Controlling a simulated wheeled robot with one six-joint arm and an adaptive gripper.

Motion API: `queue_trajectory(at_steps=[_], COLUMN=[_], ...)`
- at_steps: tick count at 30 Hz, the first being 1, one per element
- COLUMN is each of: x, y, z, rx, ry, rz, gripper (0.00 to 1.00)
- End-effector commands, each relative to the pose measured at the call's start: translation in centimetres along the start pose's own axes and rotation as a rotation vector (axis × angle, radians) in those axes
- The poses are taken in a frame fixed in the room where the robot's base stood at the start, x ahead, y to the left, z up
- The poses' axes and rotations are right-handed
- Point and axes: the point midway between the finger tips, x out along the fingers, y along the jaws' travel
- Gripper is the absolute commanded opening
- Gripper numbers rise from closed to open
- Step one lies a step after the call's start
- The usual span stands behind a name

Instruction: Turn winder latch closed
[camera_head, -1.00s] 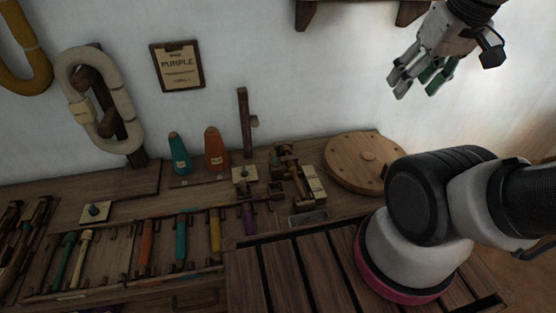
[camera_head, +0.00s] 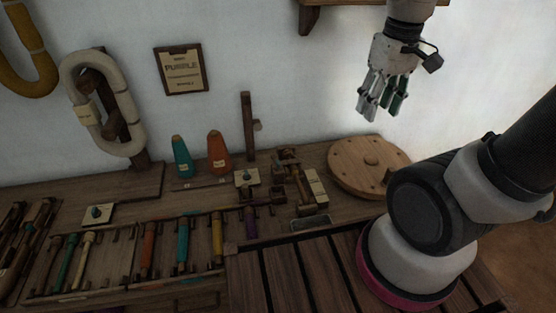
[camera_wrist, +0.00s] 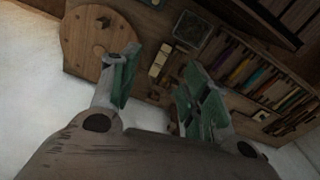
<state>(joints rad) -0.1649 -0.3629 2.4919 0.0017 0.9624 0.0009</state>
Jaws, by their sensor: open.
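The likely winder (camera_head: 288,172) is a small dark wooden mechanism on the bench, left of the round wooden disc. Pale blocks (camera_head: 316,187) stand at its right side, and they also show in the wrist view (camera_wrist: 159,60). I cannot tell which small part is the latch or how it is turned. My gripper (camera_head: 382,112) is open and empty, pointing down, high above the bench over the round disc. In the wrist view my gripper's fingers (camera_wrist: 158,80) are spread, with the pale blocks beyond the gap; the right finger hides part of the winder area.
The round wooden disc (camera_head: 350,160) lies right of the winder. An upright post (camera_head: 248,125), a teal cone (camera_head: 181,158) and an orange cone (camera_head: 218,153) stand at the left. A rack of coloured bobbins (camera_head: 182,243) lies front left. A shelf (camera_head: 312,14) overhangs at the top.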

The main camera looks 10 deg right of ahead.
Motion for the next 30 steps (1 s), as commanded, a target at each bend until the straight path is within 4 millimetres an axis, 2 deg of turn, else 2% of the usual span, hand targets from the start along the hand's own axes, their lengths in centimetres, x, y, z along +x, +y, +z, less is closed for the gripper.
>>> queue_trajectory(at_steps=[8,14,18,22,24,27,30], x=[7.0,13.8,19.0,23.6,25.5,25.4,25.3], y=[-3.6,-6.8,-9.0,-10.8,-11.6,-12.4,-12.8], z=[-6.4,-10.7,-13.3,-15.9,-18.0,-21.3,-22.7], rx=[-0.234,-0.481,-0.681,-0.885,-1.016,-1.179,-1.302], ry=[-0.181,-0.255,-0.276,-0.257,-0.214,-0.114,-0.062], rz=[-0.005,-0.021,-0.04,-0.059,-0.065,-0.051,-0.039], gripper=[0.46,0.46,0.46,0.46,0.46,0.46,0.46])
